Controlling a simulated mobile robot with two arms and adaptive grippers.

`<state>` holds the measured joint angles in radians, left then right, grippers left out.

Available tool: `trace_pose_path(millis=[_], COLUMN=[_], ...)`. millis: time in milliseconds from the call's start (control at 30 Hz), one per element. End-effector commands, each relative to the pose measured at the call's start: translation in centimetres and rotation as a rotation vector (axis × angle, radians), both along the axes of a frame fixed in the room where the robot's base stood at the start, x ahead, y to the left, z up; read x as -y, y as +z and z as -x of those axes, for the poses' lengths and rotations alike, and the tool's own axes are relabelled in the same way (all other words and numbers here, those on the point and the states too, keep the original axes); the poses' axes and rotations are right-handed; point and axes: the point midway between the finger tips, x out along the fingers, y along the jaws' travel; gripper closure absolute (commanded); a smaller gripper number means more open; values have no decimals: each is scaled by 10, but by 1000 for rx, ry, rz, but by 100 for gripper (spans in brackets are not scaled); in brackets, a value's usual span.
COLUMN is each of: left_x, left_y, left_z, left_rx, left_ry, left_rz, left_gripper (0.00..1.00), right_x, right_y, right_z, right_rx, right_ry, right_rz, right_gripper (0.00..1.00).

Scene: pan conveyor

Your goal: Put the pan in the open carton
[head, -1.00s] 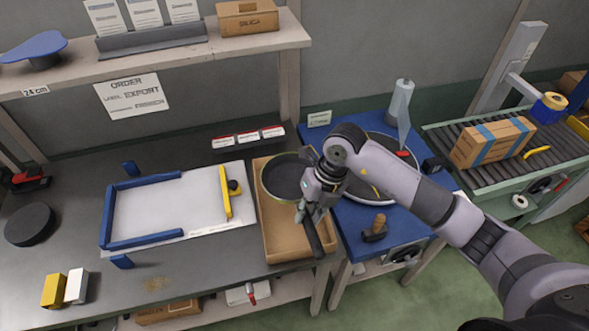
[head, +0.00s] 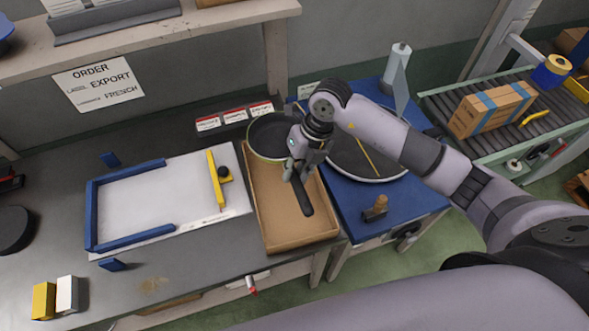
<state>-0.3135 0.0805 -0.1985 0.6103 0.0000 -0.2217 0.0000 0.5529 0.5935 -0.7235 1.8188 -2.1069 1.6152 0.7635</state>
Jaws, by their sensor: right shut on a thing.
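The dark pan (head: 266,134) has a pale rim and a black handle (head: 302,196). My right gripper (head: 297,174) is shut on the pan's handle, with the arm coming in from the right. The open carton (head: 297,235) is a shallow brown box on the grey bench. The pan's bowl is over the carton's far end, partly past its far edge, and the handle points toward the near side over the carton. I cannot tell whether the pan touches the carton. Part of the pan is hidden behind my gripper. My left gripper is not in view.
A white sheet with blue guide bars (head: 135,237) and a yellow stop (head: 215,180) lies left of the carton. A blue table (head: 405,206) with a round disc (head: 380,168) and a wooden-handled tool (head: 376,208) stands right. A roller conveyor (head: 463,150) carries a taped box (head: 491,108).

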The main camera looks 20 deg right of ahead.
Motion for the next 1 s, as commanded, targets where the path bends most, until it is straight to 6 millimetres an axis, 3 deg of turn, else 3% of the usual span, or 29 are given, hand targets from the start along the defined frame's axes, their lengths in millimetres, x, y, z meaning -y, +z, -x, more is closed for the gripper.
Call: trace_pose_path(millis=[367,1000], left_x=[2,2], left_y=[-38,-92], left_z=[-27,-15], left_rx=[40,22], left_ry=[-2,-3], left_rz=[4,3], left_gripper=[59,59], right_x=[-1,-1], right_y=[-47,-113], right_z=[-1,-1], right_rx=[2,3], right_ry=[1,1], right_rz=[-2,-3], right_gripper=[100,100])
